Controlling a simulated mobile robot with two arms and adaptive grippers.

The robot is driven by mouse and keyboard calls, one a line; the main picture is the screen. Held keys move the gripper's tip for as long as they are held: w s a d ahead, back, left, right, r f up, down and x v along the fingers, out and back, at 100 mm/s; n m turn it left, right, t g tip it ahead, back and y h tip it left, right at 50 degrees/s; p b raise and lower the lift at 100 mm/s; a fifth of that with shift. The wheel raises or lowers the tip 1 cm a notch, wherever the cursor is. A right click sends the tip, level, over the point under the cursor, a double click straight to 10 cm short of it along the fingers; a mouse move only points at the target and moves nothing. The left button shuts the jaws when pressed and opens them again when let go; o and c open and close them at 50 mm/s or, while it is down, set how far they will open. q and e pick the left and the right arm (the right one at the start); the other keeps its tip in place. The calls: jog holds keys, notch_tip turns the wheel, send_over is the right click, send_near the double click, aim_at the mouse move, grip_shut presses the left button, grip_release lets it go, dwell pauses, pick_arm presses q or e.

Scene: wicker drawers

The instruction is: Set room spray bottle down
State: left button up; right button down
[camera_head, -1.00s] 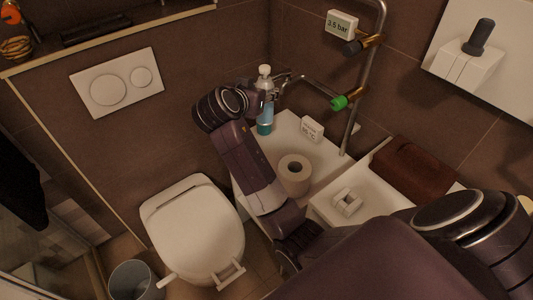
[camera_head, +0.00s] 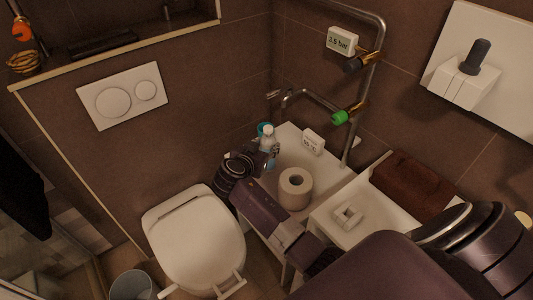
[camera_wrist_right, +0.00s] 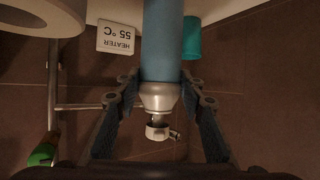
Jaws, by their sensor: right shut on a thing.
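The room spray bottle (camera_head: 268,136) has a pale cap and a blue body. In the right wrist view the blue bottle (camera_wrist_right: 162,42) has a silver neck and sits between the fingers. My right gripper (camera_head: 266,157) is shut on it, at the left back part of the white counter (camera_head: 318,168). The fingers of my right gripper (camera_wrist_right: 160,88) are on both sides of the bottle near its neck. The bottle looks upright; I cannot tell whether its base touches the counter. My left gripper is not in view.
A teal cup (camera_wrist_right: 192,37) stands close beside the bottle. A white heater sign (camera_head: 313,142) and a toilet paper roll (camera_head: 295,188) stand on the counter. Metal pipes with a green-handled valve (camera_head: 340,117) run behind. The toilet (camera_head: 195,243) is to the left.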

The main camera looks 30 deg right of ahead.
jog(key=shift+f, duration=1.8)
jog(key=shift+f, duration=0.2)
jog(key=c, duration=1.3)
grip_release()
jog(key=shift+r, duration=0.2)
